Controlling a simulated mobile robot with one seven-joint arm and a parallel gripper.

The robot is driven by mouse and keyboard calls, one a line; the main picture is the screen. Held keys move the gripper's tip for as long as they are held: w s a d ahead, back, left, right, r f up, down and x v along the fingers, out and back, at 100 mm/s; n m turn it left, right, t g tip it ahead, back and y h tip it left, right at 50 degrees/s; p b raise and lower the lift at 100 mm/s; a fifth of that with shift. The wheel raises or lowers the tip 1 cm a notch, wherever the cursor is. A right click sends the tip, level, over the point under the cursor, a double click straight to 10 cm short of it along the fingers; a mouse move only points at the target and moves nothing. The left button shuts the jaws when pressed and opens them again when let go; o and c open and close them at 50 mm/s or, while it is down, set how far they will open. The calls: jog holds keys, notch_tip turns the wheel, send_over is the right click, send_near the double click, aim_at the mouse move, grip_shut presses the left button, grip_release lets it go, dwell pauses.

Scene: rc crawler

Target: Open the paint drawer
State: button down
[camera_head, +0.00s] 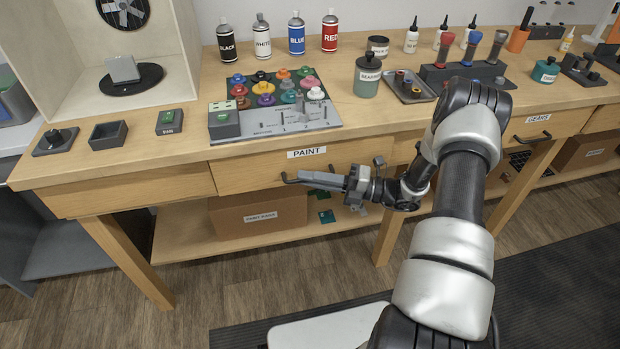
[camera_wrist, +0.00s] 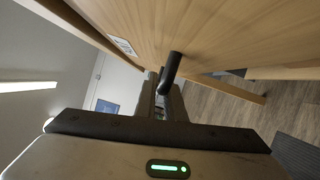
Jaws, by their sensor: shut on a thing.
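The paint drawer (camera_head: 240,175) is a wooden front under the bench top, with a white PAINT label (camera_head: 307,153) on its upper edge. The drawer front looks flush with the bench. Its dark bar handle (camera_head: 291,180) runs across the front. My gripper (camera_head: 325,179) is at the handle, coming from the right, and is shut on it. In the wrist view the dark handle (camera_wrist: 171,68) passes between the fingers beside the wooden drawer front (camera_wrist: 215,40). The fingertips are partly hidden there by the handle and the gripper body.
Paint bottles (camera_head: 297,35) and a panel of coloured knobs (camera_head: 275,98) stand on the bench above. A cardboard box (camera_head: 258,217) sits on the lower shelf. A gears drawer (camera_head: 537,130) is at the right. The floor (camera_head: 230,270) in front of the drawer is open.

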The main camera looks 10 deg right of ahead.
jog(key=s+p, duration=0.5)
jog(key=s, duration=2.3)
jog(key=shift+s+p, duration=0.2)
jog(key=shift+p, duration=0.15)
jog(key=c, duration=1.8)
grip_release()
jog(key=shift+c, duration=0.2)
